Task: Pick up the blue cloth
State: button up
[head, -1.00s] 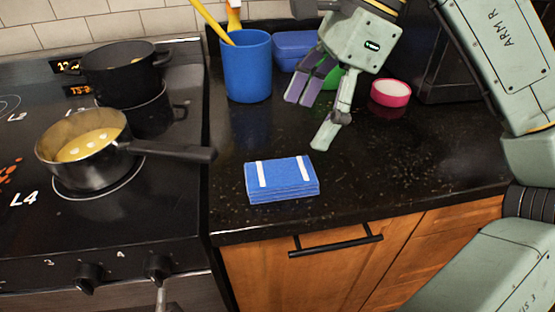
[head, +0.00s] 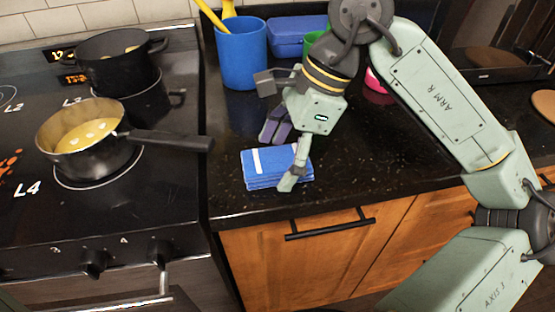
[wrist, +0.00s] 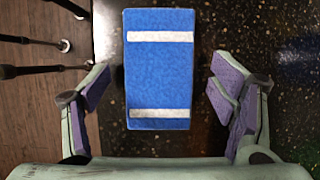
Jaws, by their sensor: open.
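The blue cloth (head: 268,165) is a folded stack with white stripes, lying flat on the black counter near its front edge, to the right of the stove. In the wrist view the cloth (wrist: 160,75) lies between the open fingers, with a gap on each side. My gripper (head: 281,160) is open and empty over the cloth. One finger hides part of the cloth's right side in the head view. The wrist view shows both purple-padded fingers of my gripper (wrist: 165,95). I cannot tell how high the fingertips are above the counter.
A pan (head: 85,140) of yellow food sits on the stove, its handle reaching toward the counter. A black pot (head: 110,68) stands behind it. A blue cup (head: 241,55) with utensils and a blue box (head: 297,38) stand at the back. The counter (head: 400,145) right of the cloth is clear.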

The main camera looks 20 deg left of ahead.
aim_at(270, 159)
jog(key=shift+c, duration=0.5)
jog(key=c, duration=1.1)
jog(key=shift+r, duration=0.1)
jog(key=shift+c, duration=0.2)
jog(key=shift+r+b, duration=0.3)
jog(key=shift+r, duration=0.2)
notch_tip(270, 159, up, 2)
jog(key=shift+r+b, duration=0.15)
jog(key=shift+b, duration=0.2)
jog(key=s+d+b, duration=0.1)
jog(key=s+d, duration=0.1)
jog(key=s, duration=0.5)
jog(key=s+d+r+b, duration=0.1)
jog(key=s+d+b, duration=0.1)
jog(key=s, duration=0.6)
jog(key=shift+d+r, duration=0.3)
jog(key=shift+d, duration=0.4)
